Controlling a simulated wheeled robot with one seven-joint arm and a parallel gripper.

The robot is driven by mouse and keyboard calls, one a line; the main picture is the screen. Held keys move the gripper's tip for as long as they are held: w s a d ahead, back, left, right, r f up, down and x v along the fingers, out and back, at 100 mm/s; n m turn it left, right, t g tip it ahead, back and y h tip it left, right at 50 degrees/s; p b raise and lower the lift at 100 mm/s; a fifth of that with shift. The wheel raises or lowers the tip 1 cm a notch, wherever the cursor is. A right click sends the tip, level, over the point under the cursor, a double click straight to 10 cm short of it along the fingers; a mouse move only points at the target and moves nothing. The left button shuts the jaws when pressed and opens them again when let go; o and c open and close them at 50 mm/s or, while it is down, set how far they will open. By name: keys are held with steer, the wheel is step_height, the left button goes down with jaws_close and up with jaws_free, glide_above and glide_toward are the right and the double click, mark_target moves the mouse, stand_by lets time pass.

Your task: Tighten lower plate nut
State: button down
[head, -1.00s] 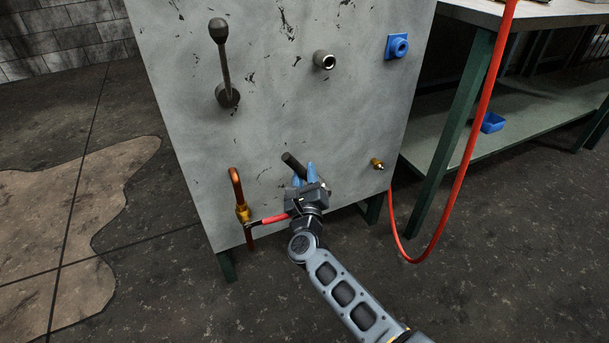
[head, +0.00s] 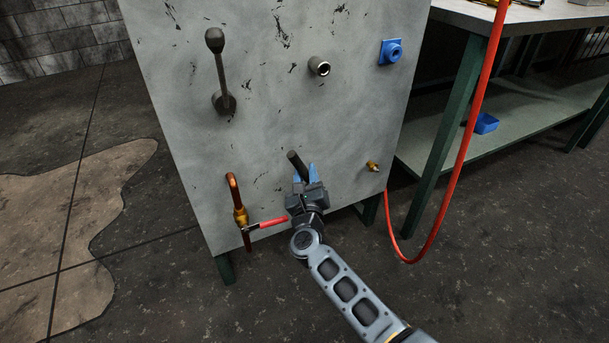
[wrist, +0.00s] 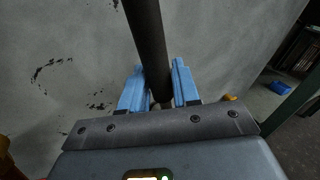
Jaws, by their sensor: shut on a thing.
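My gripper (head: 305,176) has blue fingers and is at the lower middle of the grey plate. It is shut on a dark bar (head: 296,161), whose rounded end sticks up and left past the fingers. In the wrist view the dark bar (wrist: 147,35) runs from the top edge down between the two blue fingers (wrist: 159,88). I cannot make out a nut; the place where the bar meets the plate is hidden or unclear.
A copper pipe (head: 233,190) with a brass valve and red handle (head: 268,223) is close left of my gripper. A brass fitting (head: 373,166) is to the right. A lever (head: 219,70), metal stub (head: 320,67) and blue fitting (head: 391,52) are above. A red hose (head: 467,140) hangs right.

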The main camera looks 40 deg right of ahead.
steer(key=shift+s+d+r+m, duration=0.15)
steer(key=shift+d+m, duration=0.15)
steer(key=shift+m, duration=0.1)
steer(key=shift+s+d+r+m+g+p, duration=0.1)
steer(key=shift+d+m+g+p, duration=0.25)
steer(key=shift+p, duration=0.25)
steer(key=shift+d+y, duration=0.15)
steer(key=shift+y, duration=0.15)
steer(key=shift+s+d+r+m+p, duration=0.2)
steer(key=shift+m+p, duration=0.15)
steer(key=shift+p, duration=0.15)
steer(key=shift+d+f, duration=0.1)
steer(key=shift+s+d+m+g+p, duration=0.1)
steer(key=shift+d+m+g+p, duration=0.15)
steer(key=shift+d+m+p, duration=0.25)
stand_by(0.4)
steer(key=shift+s+d+m+y+p, duration=0.15)
steer(key=shift+d+m+y+p, duration=0.15)
steer(key=shift+d+m+p, duration=0.2)
